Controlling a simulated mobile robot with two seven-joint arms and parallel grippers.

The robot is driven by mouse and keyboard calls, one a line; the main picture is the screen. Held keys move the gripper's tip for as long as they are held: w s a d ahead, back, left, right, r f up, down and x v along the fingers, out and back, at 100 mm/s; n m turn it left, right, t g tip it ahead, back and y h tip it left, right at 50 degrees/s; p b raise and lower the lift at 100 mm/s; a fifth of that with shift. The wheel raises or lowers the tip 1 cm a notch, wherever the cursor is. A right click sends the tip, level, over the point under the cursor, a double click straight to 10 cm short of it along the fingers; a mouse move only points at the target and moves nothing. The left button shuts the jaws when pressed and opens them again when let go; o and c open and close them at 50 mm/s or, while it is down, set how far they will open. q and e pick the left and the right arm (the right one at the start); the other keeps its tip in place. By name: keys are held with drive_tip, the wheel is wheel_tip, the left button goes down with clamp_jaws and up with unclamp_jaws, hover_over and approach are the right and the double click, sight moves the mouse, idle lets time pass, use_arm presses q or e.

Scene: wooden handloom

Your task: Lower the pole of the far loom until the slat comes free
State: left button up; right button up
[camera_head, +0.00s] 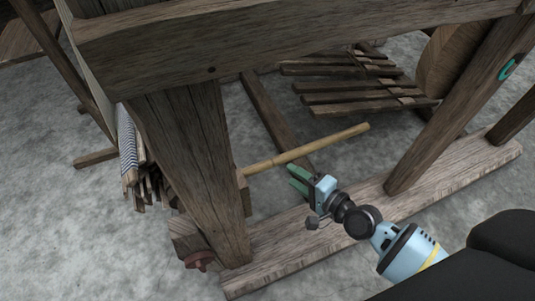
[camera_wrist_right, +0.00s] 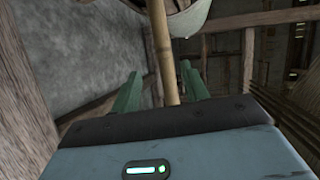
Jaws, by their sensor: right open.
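A light tan pole (camera_head: 305,150) runs from beside the thick front-left post of the loom (camera_head: 185,150) up toward the right in the head view. My right gripper (camera_head: 291,177) is open, with its green fingers just below and in front of the pole. In the right wrist view the pole (camera_wrist_right: 159,45) appears between the two open fingers (camera_wrist_right: 161,78), apart from both. I cannot tell for sure which piece is the slat. My left gripper is not in view.
Several dark wooden bars (camera_head: 350,92) lie behind the pole. A floor beam (camera_head: 410,190) lies under my right gripper, and a slanted post (camera_head: 455,110) stands to the right. A thick crossbeam (camera_head: 270,40) spans above. Cloth and sticks (camera_head: 128,150) hang at left.

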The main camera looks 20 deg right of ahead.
sight(279, 164)
drive_tip(key=x, duration=0.2)
drive_tip(key=b+x, duration=0.1)
drive_tip(key=x, duration=0.4)
drive_tip(key=shift+w+d+r, duration=0.15)
drive_tip(key=shift+r, duration=0.15)
drive_tip(key=shift+w+a+f+b, duration=0.1)
drive_tip(key=shift+w+a+b, duration=0.25)
drive_tip(key=shift+w, duration=0.25)
drive_tip(key=shift+c, duration=0.5)
clamp_jaws()
